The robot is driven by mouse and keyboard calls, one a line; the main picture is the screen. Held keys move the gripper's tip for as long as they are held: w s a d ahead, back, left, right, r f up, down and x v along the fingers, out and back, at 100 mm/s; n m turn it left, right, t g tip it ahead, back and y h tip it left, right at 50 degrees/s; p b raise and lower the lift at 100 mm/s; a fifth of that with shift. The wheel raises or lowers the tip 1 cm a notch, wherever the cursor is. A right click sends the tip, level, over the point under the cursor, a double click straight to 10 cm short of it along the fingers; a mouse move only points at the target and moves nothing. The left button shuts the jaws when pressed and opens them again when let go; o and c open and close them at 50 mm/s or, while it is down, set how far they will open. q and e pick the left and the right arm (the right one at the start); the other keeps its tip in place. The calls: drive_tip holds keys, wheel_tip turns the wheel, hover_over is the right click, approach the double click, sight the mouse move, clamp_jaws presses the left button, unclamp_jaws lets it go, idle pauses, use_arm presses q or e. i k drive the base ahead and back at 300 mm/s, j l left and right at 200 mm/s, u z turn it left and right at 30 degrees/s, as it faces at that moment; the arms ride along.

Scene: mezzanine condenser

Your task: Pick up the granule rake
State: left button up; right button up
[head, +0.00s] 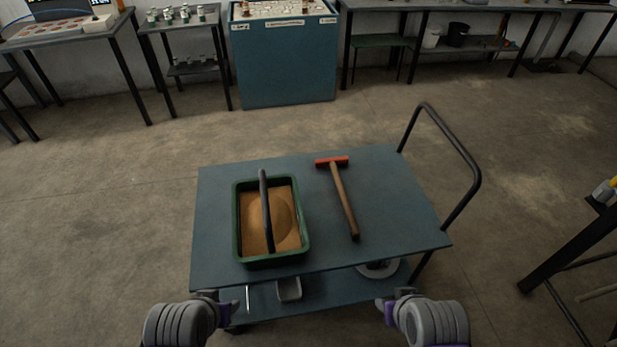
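The granule rake (343,198) lies on the top of a blue-grey trolley (385,190), right of the middle. It has a red crosswise head at the far end and a wooden handle pointing towards me, ending in a dark tip. My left gripper (226,309) is at the bottom of the head view, below the trolley's near edge and left of the rake. My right gripper (388,306) is at the bottom too, nearer below the rake's handle end. Both are apart from the rake. Their fingers are small and partly hidden, so their opening is unclear.
A green tray (237,222) of brown granules with a dark carrying handle stands left of the rake. The trolley's black push handle (478,178) rises at right. Its lower shelf (335,298) holds small items. A dark-legged stand (570,247) is far right. Open floor surrounds the trolley.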

sight(334, 162)
drive_tip(key=i+l+u, duration=0.1)
drive_tip(key=l+u, duration=0.25)
drive_tip(key=i+l+u, duration=0.1)
drive_tip(key=u, duration=0.25)
drive_tip(key=l+u, duration=0.7)
drive_tip(key=l, duration=0.3)
